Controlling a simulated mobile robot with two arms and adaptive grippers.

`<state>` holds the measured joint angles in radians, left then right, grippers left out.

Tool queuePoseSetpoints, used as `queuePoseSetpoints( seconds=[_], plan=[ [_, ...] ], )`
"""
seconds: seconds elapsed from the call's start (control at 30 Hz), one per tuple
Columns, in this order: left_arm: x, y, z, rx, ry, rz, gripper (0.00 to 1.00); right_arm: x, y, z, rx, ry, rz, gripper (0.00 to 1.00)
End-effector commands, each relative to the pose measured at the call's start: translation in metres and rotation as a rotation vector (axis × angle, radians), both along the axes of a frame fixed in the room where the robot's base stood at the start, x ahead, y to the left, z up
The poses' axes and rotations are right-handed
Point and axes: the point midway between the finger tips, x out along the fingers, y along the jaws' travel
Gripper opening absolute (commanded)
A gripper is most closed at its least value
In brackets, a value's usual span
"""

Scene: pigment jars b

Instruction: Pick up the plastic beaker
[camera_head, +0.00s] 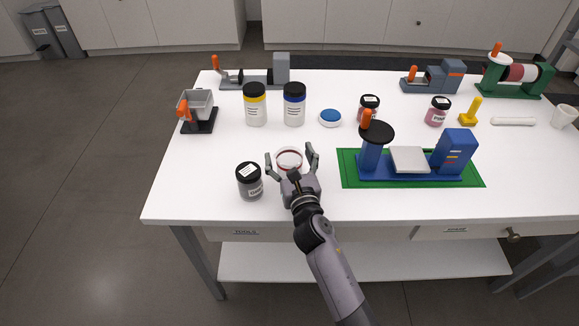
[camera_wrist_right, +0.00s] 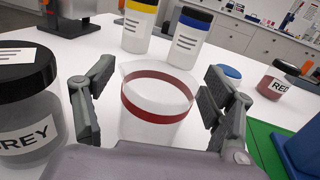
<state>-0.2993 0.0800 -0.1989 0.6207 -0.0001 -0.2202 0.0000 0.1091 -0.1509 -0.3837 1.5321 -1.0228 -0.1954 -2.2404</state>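A translucent whitish plastic beaker (camera_head: 289,158) with a red band stands on the white table near its front edge. In the right wrist view the beaker (camera_wrist_right: 155,125) stands upright between the two fingers. My right gripper (camera_head: 290,154) is open, with one finger on each side of the beaker. In the wrist view a gap shows between the beaker and each finger (camera_wrist_right: 158,75). The lower part of the beaker is hidden behind the gripper body. My left gripper is not in view.
A grey-labelled jar (camera_head: 250,182) stands close to the left finger. Yellow-banded (camera_head: 255,105) and blue-banded (camera_head: 294,105) jars stand behind, with a blue-lidded dish (camera_head: 330,117). A blue device (camera_head: 408,160) on a green mat (camera_head: 347,173) is to the right. A white cup (camera_head: 564,116) stands far right.

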Motion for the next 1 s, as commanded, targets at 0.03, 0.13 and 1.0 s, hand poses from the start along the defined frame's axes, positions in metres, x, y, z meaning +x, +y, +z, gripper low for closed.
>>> queuePoseSetpoints(
  seconds=[0.03,0.13,1.0],
  plan=[
    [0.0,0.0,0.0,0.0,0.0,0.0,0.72,0.0,0.0,0.0,0.0,0.0,0.0,0.71],
    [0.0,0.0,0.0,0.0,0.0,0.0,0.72,0.0,0.0,0.0,0.0,0.0,0.0,0.65],
    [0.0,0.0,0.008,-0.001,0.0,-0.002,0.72,0.0,0.0,0.013,-0.002,-0.004,0.001,0.34]
  ],
)
